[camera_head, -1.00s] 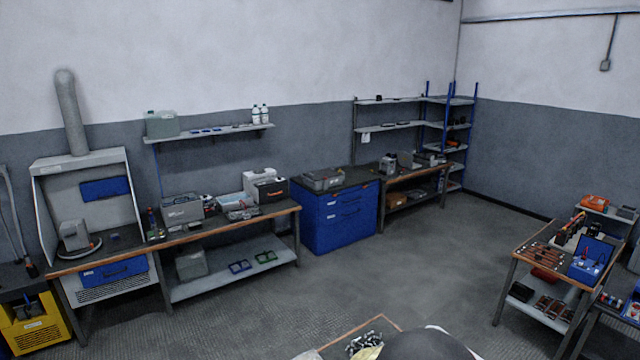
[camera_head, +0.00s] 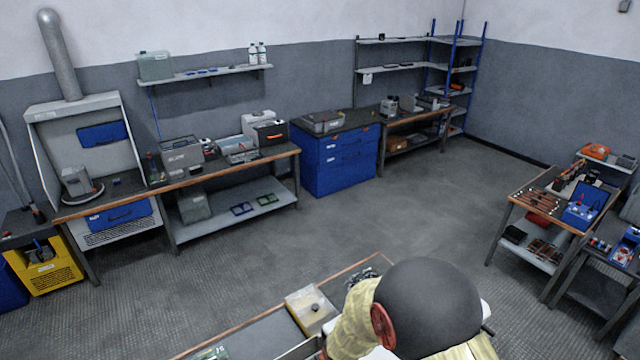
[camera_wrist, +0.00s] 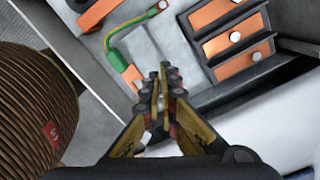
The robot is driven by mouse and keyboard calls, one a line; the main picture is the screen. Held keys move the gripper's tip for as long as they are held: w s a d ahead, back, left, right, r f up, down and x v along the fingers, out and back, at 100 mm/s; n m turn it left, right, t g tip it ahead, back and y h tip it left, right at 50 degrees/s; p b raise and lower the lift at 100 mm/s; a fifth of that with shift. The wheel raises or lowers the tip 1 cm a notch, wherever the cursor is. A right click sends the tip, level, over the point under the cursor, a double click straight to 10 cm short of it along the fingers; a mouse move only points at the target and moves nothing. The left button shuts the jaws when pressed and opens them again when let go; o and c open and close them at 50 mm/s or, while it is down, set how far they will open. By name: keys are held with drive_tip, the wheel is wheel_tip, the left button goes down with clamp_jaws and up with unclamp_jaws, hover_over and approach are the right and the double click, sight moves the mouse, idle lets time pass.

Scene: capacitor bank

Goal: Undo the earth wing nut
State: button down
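In the wrist view, my gripper (camera_wrist: 162,78) points into a grey metal housing (camera_wrist: 150,42). Its two fingers are close together, with only a narrow gap between the pads. I cannot tell whether anything is pinched in that gap. A green-and-yellow earth lead (camera_wrist: 114,38) bends just left of the fingertips. Its upper end is at a small bolt, and its lower end is at a green-and-orange terminal (camera_wrist: 130,76) beside the left finger. I cannot make out the wing nut; the fingers may hide it.
Copper bars (camera_wrist: 228,42) with bolts lie right of the fingertips. A brown ribbed cylinder (camera_wrist: 32,105) stands close on the left. In the head view, a bench (camera_head: 262,338) with a pale box (camera_head: 311,308) is in front. Open floor (camera_head: 400,205) lies beyond.

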drive_tip(key=shift+s+d+f, duration=0.1)
drive_tip(key=shift+s, duration=0.4)
drive_tip(key=shift+s+a, duration=0.1)
drive_tip(key=shift+a, duration=0.3)
wheel_tip(320, 180, up, 6)
drive_tip(key=p, duration=0.3)
